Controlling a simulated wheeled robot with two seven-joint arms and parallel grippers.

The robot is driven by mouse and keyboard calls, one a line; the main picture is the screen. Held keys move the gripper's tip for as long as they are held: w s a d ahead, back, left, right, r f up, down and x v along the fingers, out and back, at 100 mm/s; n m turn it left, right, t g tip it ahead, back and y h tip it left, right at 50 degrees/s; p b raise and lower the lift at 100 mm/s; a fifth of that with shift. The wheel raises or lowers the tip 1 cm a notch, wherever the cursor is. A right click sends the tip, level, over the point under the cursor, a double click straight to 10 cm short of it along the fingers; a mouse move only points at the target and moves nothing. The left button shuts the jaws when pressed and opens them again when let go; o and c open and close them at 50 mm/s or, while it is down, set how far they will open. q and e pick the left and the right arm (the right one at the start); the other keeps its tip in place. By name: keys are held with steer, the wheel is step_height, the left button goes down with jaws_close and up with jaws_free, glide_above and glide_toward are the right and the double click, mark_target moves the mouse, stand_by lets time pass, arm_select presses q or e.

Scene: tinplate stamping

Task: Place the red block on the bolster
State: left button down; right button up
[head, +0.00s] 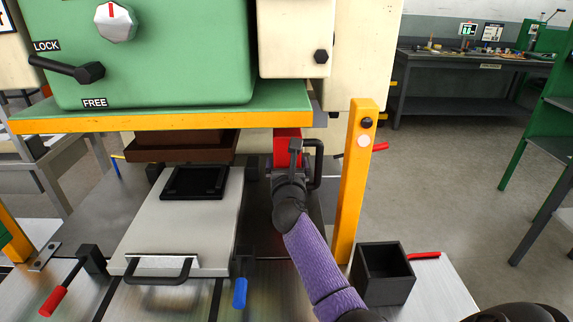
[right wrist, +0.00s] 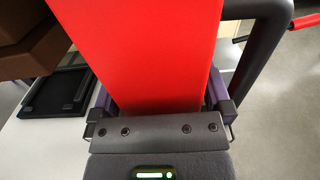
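The red block (head: 287,150) is up under the right part of the press, at the far end of my right arm. In the right wrist view the red block (right wrist: 160,60) fills the space between the two fingers. My right gripper (head: 291,166) is shut on it; the gripper also shows in the right wrist view (right wrist: 162,108). A pale grey plate with a front handle, which looks like the bolster (head: 185,228), lies left of the gripper. A black square frame (head: 195,183) sits on its far part. My left gripper is not in view.
A brown block (head: 180,151) hangs under the press, above the plate's far end. A dark curved bar (head: 319,165) is close right of the red block. A yellow post (head: 357,180) stands right of my arm. An open black box (head: 384,273) is at lower right.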

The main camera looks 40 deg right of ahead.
steer(key=shift+s+a+r, duration=0.1)
steer(key=shift+r, duration=0.1)
steer(key=p+v, duration=0.3)
steer(key=v, duration=0.8)
steer(key=shift+s+a, duration=0.2)
steer(key=shift+s, duration=0.1)
